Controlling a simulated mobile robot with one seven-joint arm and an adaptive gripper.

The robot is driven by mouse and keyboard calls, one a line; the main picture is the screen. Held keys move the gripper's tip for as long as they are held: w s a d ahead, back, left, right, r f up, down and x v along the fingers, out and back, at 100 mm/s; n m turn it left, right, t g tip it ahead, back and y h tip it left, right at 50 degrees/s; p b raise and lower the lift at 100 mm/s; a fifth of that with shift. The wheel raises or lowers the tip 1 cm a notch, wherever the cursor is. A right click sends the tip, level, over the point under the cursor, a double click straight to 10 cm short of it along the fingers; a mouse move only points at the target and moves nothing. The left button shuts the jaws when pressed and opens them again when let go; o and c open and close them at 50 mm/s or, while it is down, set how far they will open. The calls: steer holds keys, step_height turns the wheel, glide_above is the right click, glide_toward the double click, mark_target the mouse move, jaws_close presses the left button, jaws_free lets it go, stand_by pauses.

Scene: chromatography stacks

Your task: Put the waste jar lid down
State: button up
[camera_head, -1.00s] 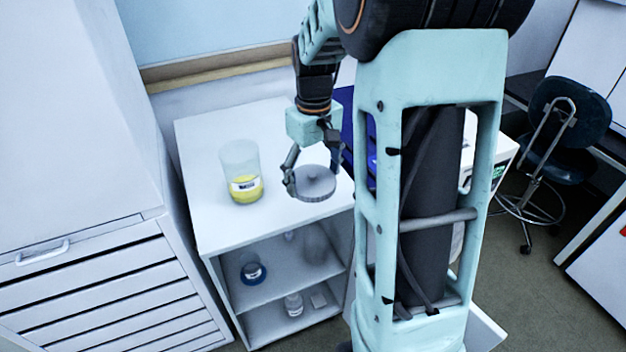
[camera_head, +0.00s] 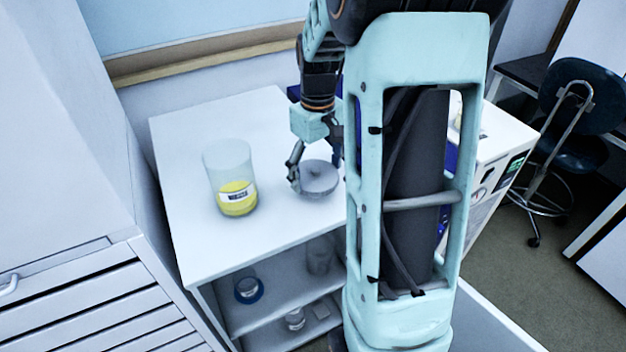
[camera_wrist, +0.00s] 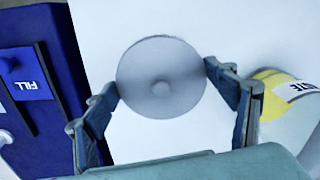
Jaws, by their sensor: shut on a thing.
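The waste jar lid (camera_head: 318,178) is a grey round disc with a small knob in its middle. My gripper (camera_head: 318,172) is shut on the lid, one finger on each side of its rim. In the wrist view the lid (camera_wrist: 160,78) lies flat between the fingertips of my gripper (camera_wrist: 161,80). The lid is over the white bench top, very low; I cannot tell whether it touches the surface. The waste jar (camera_head: 230,180), clear with yellow contents and a label, stands open to the left of the lid. It also shows at the right of the wrist view (camera_wrist: 285,100).
The white bench (camera_head: 200,245) has free room around the jar and lid. A blue device marked FILL (camera_wrist: 35,90) stands beside the lid in the wrist view. Shelves below hold a blue-based item (camera_head: 248,290) and other small vessels. A drawer cabinet (camera_head: 90,300) stands left.

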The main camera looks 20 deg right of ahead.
mark_target(317, 173)
steer(key=f, duration=0.1)
steer(key=f+b, duration=0.1)
steer(key=f, duration=0.1)
steer(key=shift+w+d+b, duration=0.1)
steer(key=shift+w+b, duration=0.15)
steer(key=shift+b, duration=0.15)
steer(key=shift+f, duration=0.2)
steer(key=shift+s, duration=0.1)
steer(key=shift+f+b, duration=0.2)
steer(key=shift+b, duration=0.1)
steer(key=o, duration=0.9)
steer(key=shift+r, duration=0.1)
step_height(317, 173, up, 12)
steer(key=shift+r+p, duration=0.15)
steer(key=shift+p, duration=0.8)
